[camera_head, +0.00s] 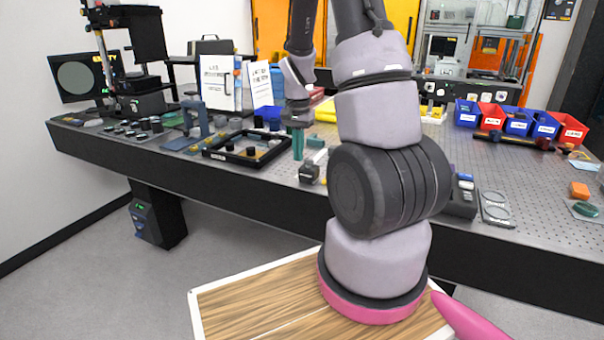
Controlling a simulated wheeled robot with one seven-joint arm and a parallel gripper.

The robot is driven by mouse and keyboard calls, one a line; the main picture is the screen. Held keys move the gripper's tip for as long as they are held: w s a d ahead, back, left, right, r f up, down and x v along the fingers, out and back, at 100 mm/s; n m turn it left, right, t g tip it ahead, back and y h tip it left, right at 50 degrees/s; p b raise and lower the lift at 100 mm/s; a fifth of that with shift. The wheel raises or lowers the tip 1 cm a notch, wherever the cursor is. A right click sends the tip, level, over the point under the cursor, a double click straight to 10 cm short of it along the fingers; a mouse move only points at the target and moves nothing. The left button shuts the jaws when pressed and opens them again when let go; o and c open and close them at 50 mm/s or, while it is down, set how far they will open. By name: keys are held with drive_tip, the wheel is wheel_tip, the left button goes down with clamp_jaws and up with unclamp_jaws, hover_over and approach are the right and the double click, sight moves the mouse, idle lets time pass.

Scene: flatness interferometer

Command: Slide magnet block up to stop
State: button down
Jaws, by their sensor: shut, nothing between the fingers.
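My gripper (298,154) points down over the optical table (400,178), its teal fingers together and empty, just right of a black-framed tray (217,155). A small dark block with a pale top (309,172) sits at the table's front edge, just below and right of the fingertips. A small teal block (315,142) lies just right of the fingers. I cannot tell for sure which of these is the magnet block, or which part is the stop. Whether the fingertips touch anything is not clear.
My arm hides the table's middle. A blue stand (195,118) and several small dark parts are at the left. Red and blue bins (516,122) stand at the back right. A dark handheld device (461,196) lies right of my arm.

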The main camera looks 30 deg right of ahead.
sight(299, 182)
drive_tip(key=f, duration=0.3)
drive_tip(key=w+d+f, duration=0.1)
drive_tip(key=f, duration=0.2)
drive_tip(key=d+f, duration=0.1)
drive_tip(key=f, duration=0.3)
drive_tip(key=shift+w+d, duration=0.15)
drive_tip(key=shift+w, duration=0.2)
drive_tip(key=shift+w+d, duration=0.4)
drive_tip(key=shift+d, duration=0.05)
drive_tip(key=w+d, duration=0.3)
drive_tip(key=d, duration=0.1)
drive_tip(key=w+d, duration=0.4)
drive_tip(key=d, duration=0.1)
drive_tip(key=w+d, duration=0.4)
drive_tip(key=d, duration=0.1)
drive_tip(key=shift+w+d, duration=0.1)
drive_tip(key=shift+d, duration=0.1)
drive_tip(key=shift+a, duration=0.1)
